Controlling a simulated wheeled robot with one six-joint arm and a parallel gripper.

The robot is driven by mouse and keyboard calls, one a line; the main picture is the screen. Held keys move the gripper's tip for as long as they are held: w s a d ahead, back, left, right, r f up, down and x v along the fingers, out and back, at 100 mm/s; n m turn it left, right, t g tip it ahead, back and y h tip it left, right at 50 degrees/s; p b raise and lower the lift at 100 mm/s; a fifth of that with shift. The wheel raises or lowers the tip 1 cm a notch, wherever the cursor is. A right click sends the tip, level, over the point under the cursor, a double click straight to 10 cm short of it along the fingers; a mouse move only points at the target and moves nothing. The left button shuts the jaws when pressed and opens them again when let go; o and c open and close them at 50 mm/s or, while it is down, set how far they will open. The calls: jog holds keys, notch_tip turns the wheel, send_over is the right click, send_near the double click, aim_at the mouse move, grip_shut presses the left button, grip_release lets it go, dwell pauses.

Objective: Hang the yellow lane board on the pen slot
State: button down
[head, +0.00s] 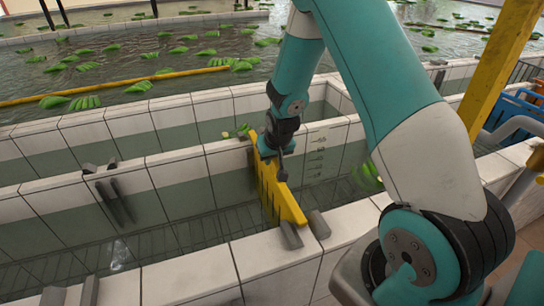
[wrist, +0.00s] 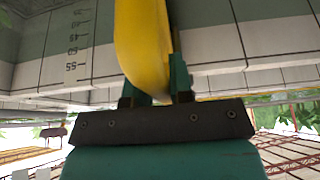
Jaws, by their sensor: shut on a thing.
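The yellow lane board (head: 275,188) has a row of dark slits and spans the tiled channel from the far wall towards the near wall. My gripper (head: 268,148) is shut on its upper edge near the far end. In the wrist view the board (wrist: 142,45) runs between my two green fingers (wrist: 156,88). The board's near end lies close to a pair of grey brackets (head: 319,224) on the near wall, which look like one side of a slot. I cannot tell whether it sits between them. The board's far end is partly hidden by my gripper.
Another pair of grey brackets (head: 115,198) hangs on the far wall at left. White tiled walls (head: 190,268) border the channel. A depth scale (head: 318,155) marks the wall at right. Green banana bunches (head: 85,102) float in the pool behind. A yellow post (head: 500,60) stands at right.

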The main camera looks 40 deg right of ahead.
jog(key=shift+f, duration=0.1)
grip_release()
dwell(0.4)
jog(key=shift+p+v, duration=3.15)
jog(key=shift+v, duration=1.9)
jog(key=s+a+r+n+g+y+b, duration=0.1)
jog(key=s+a+r+n+b, duration=0.15)
jog(key=a, duration=0.35)
jog(key=s+a+r+n+y+b, duration=0.1)
jog(key=s+a+r+y, duration=0.1)
jog(key=s+a+r, duration=0.25)
jog(key=s+a+r+n+g+y+b, duration=0.1)
jog(key=s+a+r, duration=0.1)
jog(key=a, duration=0.4)
jog(key=s+a+r+n+g+b, duration=0.1)
jog(key=s+a+r+n, duration=0.1)
jog(key=s, duration=0.5)
jog(key=s+a+r+n+g+y+b, duration=0.1)
jog(key=s+a+r+n, duration=0.2)
jog(key=s, duration=0.5)
jog(key=shift+a+n+g+y, duration=0.3)
jog(key=shift+a+n, duration=0.05)
jog(key=shift+a, duration=0.35)
